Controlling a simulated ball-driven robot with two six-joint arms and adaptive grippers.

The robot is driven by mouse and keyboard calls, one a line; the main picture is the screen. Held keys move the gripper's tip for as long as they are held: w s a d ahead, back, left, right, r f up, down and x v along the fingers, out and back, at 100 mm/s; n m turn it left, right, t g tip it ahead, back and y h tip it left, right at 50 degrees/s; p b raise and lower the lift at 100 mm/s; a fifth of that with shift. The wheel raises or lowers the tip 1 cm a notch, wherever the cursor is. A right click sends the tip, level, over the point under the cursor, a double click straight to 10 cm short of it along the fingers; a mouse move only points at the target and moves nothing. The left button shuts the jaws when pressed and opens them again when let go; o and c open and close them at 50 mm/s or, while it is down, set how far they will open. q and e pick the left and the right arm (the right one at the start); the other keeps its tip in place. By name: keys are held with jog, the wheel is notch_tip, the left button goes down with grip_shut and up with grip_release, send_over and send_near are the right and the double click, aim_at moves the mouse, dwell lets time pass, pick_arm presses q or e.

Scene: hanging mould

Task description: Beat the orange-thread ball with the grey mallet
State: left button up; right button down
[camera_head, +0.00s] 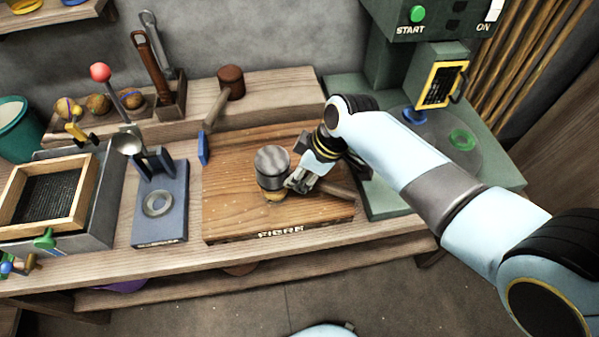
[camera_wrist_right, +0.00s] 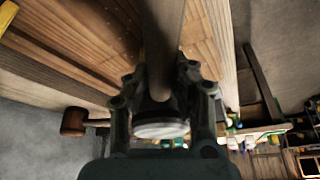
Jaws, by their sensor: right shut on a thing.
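The grey mallet has a cylindrical metal head (camera_head: 272,162) above the wooden board and a brown handle (camera_head: 337,187) reaching right. My right gripper (camera_head: 300,181) is shut on the mallet. In the right wrist view the handle (camera_wrist_right: 165,45) runs between the fingers (camera_wrist_right: 165,105), with a pale round end (camera_wrist_right: 162,130) below. A small yellow-brown ball (camera_head: 273,197) shows just under the head, mostly hidden. I cannot tell its thread colour or whether the head touches it. My left gripper is not in view.
The board (camera_head: 235,210) lies on the bench. A blue stand with a ring (camera_head: 158,203) is left, a green machine (camera_head: 395,45) right. Several balls (camera_head: 98,104) sit in a rack at the back left.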

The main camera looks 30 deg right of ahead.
notch_tip(320, 180, up, 4)
jog(key=p, duration=0.3)
jog(key=shift+w, duration=0.1)
notch_tip(320, 180, down, 5)
jog(key=b, duration=0.3)
jog(key=shift+b, duration=0.35)
notch_tip(320, 180, up, 5)
jog(key=p, duration=0.5)
jog(key=shift+f, duration=0.3)
jog(key=shift+r+p, duration=0.35)
jog(key=shift+r, duration=2.2)
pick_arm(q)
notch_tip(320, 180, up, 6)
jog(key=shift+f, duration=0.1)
